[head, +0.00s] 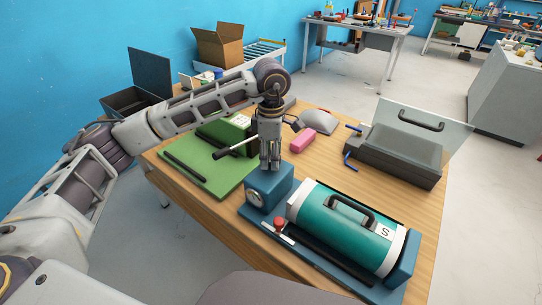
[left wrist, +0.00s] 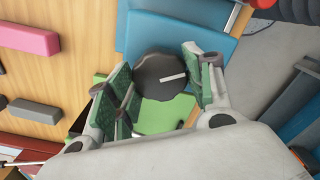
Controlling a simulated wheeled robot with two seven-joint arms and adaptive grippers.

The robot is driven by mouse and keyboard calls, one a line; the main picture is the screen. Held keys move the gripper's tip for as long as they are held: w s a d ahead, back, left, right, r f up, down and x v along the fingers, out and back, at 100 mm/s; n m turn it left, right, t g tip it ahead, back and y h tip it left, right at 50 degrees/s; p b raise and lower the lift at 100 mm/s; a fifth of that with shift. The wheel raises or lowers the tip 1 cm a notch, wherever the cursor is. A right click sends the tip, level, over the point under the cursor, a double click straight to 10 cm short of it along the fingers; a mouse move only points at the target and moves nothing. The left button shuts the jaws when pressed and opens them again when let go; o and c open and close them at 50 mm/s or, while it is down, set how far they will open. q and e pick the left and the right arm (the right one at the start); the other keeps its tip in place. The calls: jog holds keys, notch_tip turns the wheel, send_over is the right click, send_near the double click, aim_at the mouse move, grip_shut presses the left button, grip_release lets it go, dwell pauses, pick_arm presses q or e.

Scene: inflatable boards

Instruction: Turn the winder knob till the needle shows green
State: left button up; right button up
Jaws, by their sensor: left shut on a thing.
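The winder is a blue box (head: 268,187) at the near edge of the wooden table, with a round pale gauge (head: 255,197) on its front. The needle and the colour under it are too small to read. My left gripper (head: 270,165) points straight down over the box top and hides the knob in the head view. In the left wrist view, the dark round knob (left wrist: 158,76) with a white mark lies between the green-padded fingers of my left gripper (left wrist: 166,88), which is shut on it. My right gripper is not in view.
A teal cylinder (head: 338,231) with a black handle lies on a blue base beside the winder. A red knob (head: 279,222) sits near it. A green board (head: 207,175), a pink block (head: 303,140) and a dark grey case (head: 395,157) share the table.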

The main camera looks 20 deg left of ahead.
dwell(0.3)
pick_arm(q)
jog(key=o, duration=1)
jog(key=shift+o, duration=0.2)
jog(key=shift+r, duration=0.1)
notch_tip(320, 180, up, 12)
dwell(0.4)
